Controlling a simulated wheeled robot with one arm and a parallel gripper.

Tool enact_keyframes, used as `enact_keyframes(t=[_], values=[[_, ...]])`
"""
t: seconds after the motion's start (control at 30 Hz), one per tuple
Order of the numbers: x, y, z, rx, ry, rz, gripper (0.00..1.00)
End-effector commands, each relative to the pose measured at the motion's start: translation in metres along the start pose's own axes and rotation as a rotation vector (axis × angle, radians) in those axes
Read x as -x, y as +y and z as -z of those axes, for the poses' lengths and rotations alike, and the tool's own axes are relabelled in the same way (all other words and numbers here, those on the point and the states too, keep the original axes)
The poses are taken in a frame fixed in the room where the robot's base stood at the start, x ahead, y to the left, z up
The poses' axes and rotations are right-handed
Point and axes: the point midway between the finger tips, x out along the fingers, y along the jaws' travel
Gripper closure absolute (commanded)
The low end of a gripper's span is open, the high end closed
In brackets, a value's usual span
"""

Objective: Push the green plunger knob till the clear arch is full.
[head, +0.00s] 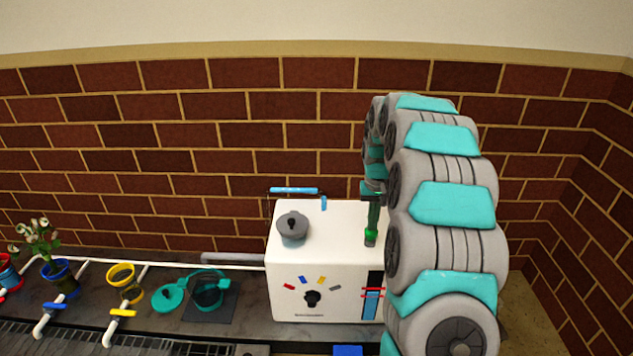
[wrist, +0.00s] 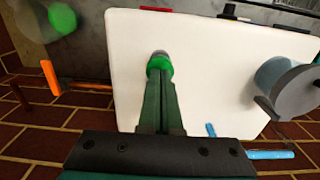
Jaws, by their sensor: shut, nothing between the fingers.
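The green plunger knob (head: 371,238) is at the right of the white box's top, and it also shows in the wrist view (wrist: 159,63). My gripper (head: 373,222) points down right over the knob, its fingers closed together with nothing between them. In the wrist view the fingertips (wrist: 160,76) overlap the knob's near edge; I cannot tell whether they touch it or how far it is pressed. The white box (head: 340,220) has a dark strip with red marks (head: 373,292) on its front. I cannot make out a clear arch or its fill level.
A grey lidded pot (head: 293,230) stands on the box's left. A black dial (head: 312,298) with coloured marks is on its front. A teal cup (head: 208,294), a yellow-rimmed cup (head: 122,274) and a flower vase (head: 60,277) stand left. A brick wall (head: 180,150) is behind.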

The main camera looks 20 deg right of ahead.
Motion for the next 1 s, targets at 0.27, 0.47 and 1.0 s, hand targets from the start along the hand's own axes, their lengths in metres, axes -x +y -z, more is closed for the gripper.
enact_keyframes(t=[0.27,0.47,1.0], values=[[-0.009,0.0,0.0,0.0,0.001,0.0,1.0],[-0.006,0.0,0.0,0.0,0.001,0.0,1.0],[0.031,0.0,0.0,0.001,0.001,0.0,1.0]])
